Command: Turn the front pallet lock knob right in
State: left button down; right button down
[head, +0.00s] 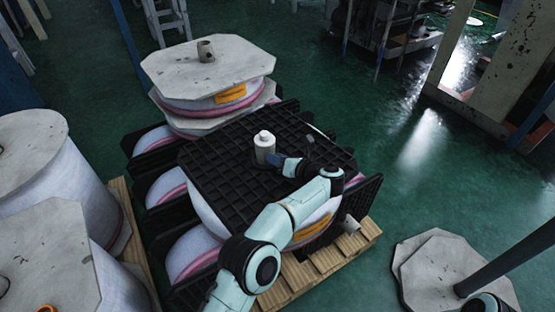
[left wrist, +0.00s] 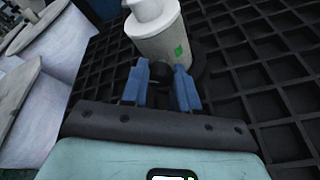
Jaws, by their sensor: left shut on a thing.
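The front pallet is a black grid pallet (head: 215,160) lying on white film rolls. A white post (head: 264,146) with a narrower cap stands upright on it. In the left wrist view this post (left wrist: 158,38) has a green mark on its side. A dark rounded knob (left wrist: 162,76) sits low at the near side of the post. My left gripper (head: 277,160) reaches in from the right of the post. Its blue fingers (left wrist: 161,88) are shut on the knob, one at each side. The fingers partly cover the knob, so its turn angle cannot be told. My right gripper is out of view.
Behind stands a stack with a pale octagonal board (head: 205,72) and a short core. Large white rolls (head: 95,165) stand close at left. A wooden pallet (head: 320,270) lies underneath. Octagonal boards (head: 420,275) lie at lower right, beside open green floor (head: 430,180).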

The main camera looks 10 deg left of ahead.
pick_arm(q)
jog(key=shift+f, duration=0.1)
jog(key=shift+m, duration=0.3)
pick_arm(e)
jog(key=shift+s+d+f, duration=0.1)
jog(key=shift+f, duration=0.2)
pick_arm(q)
jog(key=c, duration=0.9)
grip_release()
jog(key=shift+o, duration=0.2)
jog(key=shift+d, duration=0.1)
jog(key=shift+s+d+r, duration=0.15)
jog(key=shift+d+r, duration=0.05)
jog(key=shift+d, duration=0.05)
jog(key=p+v, duration=0.2)
jog(key=v, duration=1)
jog(key=shift+s+d, duration=0.1)
jog(key=shift+d, duration=0.3)
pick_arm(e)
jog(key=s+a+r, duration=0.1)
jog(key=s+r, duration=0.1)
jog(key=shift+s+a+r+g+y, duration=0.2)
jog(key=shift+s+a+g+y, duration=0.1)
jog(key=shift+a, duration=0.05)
